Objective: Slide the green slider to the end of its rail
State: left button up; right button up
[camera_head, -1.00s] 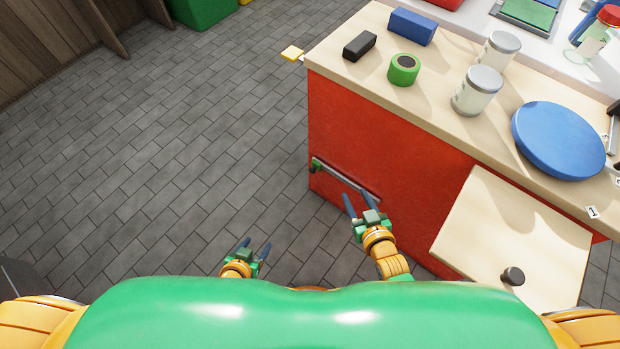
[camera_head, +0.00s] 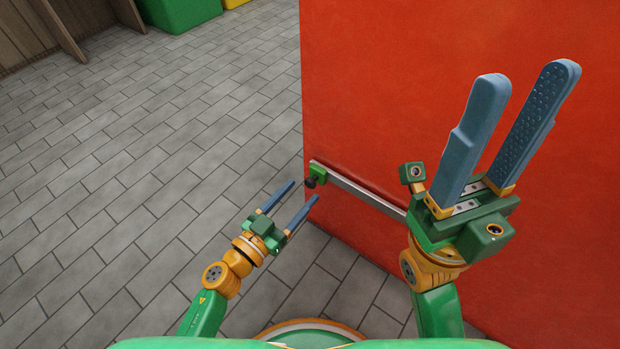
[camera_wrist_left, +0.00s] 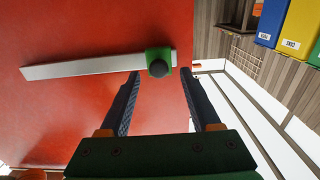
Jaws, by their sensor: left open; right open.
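The green slider (camera_head: 319,171) with a dark round knob sits at the left end of a silver rail (camera_head: 362,194) on the red panel. In the left wrist view the slider (camera_wrist_left: 153,55) is at the right end of the rail (camera_wrist_left: 85,66). My left gripper (camera_head: 305,190) is open, its fingertips just short of the slider and pointing at it. In the wrist view the knob lies between the fingertips (camera_wrist_left: 160,74); I cannot tell whether they touch it. My right gripper (camera_head: 528,75) is open and empty, raised in front of the panel, hiding the rail's right end.
The red panel (camera_head: 400,90) fills the right side of the head view. Grey floor (camera_head: 130,190) is clear on the left. Green bins (camera_head: 180,12) stand far back. In the wrist view, blue and yellow bins (camera_wrist_left: 297,30) sit at the upper right.

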aim_at(308, 185)
pick_arm(q)
jog(key=b+x, duration=0.1)
jog(key=x, duration=0.3)
jog(key=shift+w+d, duration=0.2)
grip_shut()
dwell(1.2)
